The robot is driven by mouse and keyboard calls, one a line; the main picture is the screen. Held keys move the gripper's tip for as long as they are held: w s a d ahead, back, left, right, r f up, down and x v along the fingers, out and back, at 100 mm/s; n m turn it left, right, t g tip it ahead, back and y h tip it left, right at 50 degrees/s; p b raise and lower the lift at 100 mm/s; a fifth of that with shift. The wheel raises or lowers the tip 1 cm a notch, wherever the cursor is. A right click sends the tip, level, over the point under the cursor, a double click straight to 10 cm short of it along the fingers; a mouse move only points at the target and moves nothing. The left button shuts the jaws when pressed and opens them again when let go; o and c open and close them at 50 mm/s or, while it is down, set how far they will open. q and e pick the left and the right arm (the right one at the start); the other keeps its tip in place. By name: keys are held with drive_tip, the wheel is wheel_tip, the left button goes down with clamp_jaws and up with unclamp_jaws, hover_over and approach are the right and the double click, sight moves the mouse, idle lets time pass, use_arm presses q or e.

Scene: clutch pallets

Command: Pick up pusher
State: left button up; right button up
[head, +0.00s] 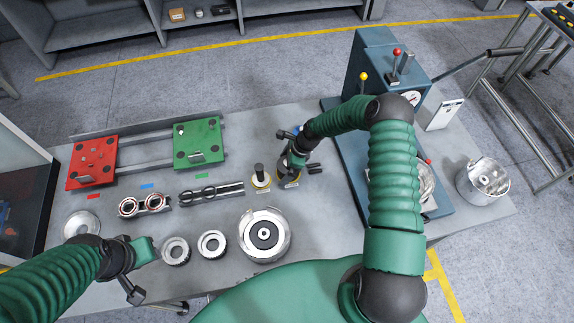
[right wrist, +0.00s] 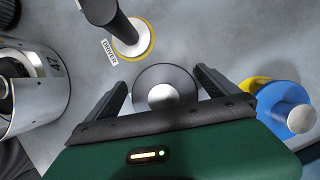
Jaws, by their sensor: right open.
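A dark round tool with a silver top (right wrist: 160,95) stands between the fingers of my right gripper (right wrist: 161,84); it appears to be the pusher, but I cannot read its label. In the head view my right gripper (head: 299,168) reaches down over its spot and hides most of it. The gripper is open, with gaps visible beside the tool. A second upright tool on a yellow-ringed base (head: 259,178) stands to its left, with a small label beside it. My left gripper (head: 144,250) is at the table's lower left; its fingers are not clear.
A blue part (right wrist: 285,110) stands close to my right gripper. A large silver drum (head: 265,234) and silver rings (head: 211,244) stand in front. Red (head: 93,162) and green (head: 198,143) plates lie left. A blue press (head: 375,65) stands right.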

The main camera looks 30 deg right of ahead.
drive_tip(key=shift+w+d+f, duration=0.1)
drive_tip(key=shift+d+f, duration=0.05)
drive_tip(key=shift+d, duration=0.35)
drive_tip(key=c, duration=0.5)
drive_tip(key=shift+a, duration=0.3)
drive_tip(key=c, duration=1.2)
drive_tip(key=shift+c, duration=1)
drive_tip(key=shift+d, duration=0.1)
